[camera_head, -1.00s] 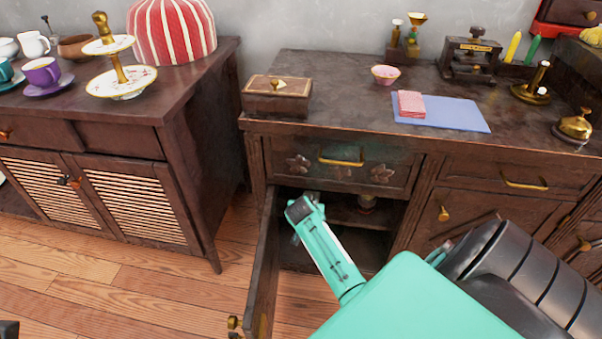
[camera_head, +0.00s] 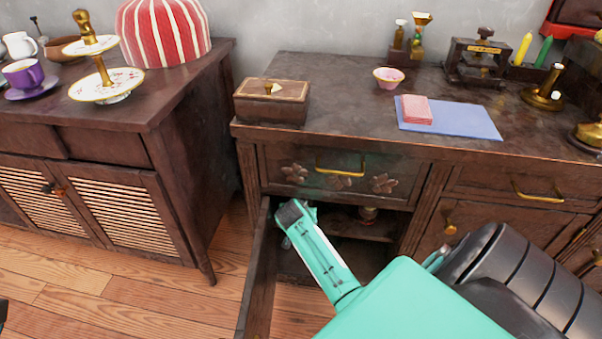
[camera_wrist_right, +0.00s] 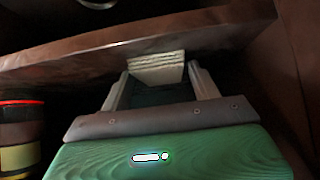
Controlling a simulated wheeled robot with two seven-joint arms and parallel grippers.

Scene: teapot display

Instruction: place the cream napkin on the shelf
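The cream napkin (camera_wrist_right: 157,68) shows in the right wrist view as a small pale folded stack between the fingertips of my right gripper (camera_wrist_right: 158,82), which is shut on it. The napkin overlaps the front edge of a dark wooden board (camera_wrist_right: 60,62), and I cannot tell whether it rests on it. In the head view my right arm reaches to the open cabinet, and the right gripper's fingers and the napkin are hidden. The cabinet's inner shelf (camera_head: 348,226) is partly visible behind the arm. My left gripper is not clearly in view.
The open cabinet door (camera_head: 259,285) stands left of my right arm. A drawer (camera_head: 335,172) is above the opening. The countertop holds a wooden box (camera_head: 271,102), a pink napkin (camera_head: 416,109) on a blue cloth (camera_head: 475,121), and a small bowl (camera_head: 388,78). A round can (camera_wrist_right: 20,135) is left of the gripper.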

